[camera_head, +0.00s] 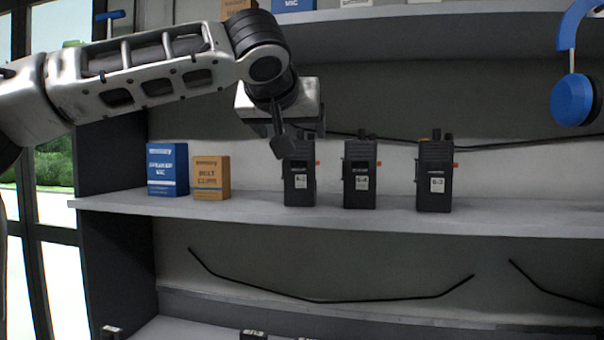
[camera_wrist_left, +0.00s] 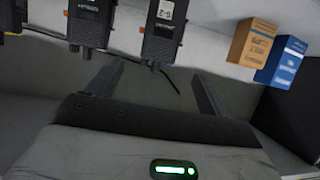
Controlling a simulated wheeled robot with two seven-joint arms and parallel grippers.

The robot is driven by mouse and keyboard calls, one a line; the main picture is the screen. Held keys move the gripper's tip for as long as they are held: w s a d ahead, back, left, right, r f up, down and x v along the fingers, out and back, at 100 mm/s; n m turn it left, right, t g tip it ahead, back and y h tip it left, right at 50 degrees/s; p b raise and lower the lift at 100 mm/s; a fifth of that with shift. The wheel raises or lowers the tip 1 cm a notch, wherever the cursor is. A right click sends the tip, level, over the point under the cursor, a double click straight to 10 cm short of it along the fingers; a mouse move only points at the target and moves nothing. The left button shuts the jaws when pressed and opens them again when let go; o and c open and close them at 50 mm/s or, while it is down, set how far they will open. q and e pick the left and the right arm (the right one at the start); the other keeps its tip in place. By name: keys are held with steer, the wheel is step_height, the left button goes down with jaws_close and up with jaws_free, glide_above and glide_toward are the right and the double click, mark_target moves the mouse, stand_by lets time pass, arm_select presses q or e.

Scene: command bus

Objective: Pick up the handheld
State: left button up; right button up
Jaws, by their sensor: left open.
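Three black handhelds stand upright in a row on the middle shelf: a left one (camera_head: 300,187), a middle one (camera_head: 360,178) and a right one (camera_head: 434,178). Each has a white label. My left gripper (camera_head: 285,143) is open and empty, and hides part of the left handheld's top in the head view. The left wrist view is upside down. There the left handheld (camera_wrist_left: 163,35) lies beyond the open fingers (camera_wrist_left: 158,78), roughly in line with the gap between them. The middle handheld (camera_wrist_left: 90,22) is to its left. My right gripper is not in view.
A blue box (camera_head: 167,169) and an orange box (camera_head: 211,178) stand left of the handhelds on the shelf (camera_head: 510,215). A black cable runs behind them. Blue headphones (camera_head: 573,95) hang at the upper right. The shelf's right part is clear.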

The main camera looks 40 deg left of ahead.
mark_target(298, 145)
arm_select(q)
steer(key=p+x, duration=0.1)
steer(key=x, duration=0.8)
steer(key=shift+w+a+p, duration=0.15)
steer(key=shift+w+p, duration=0.25)
steer(key=shift+r, duration=0.1)
steer(key=c, duration=1.5)
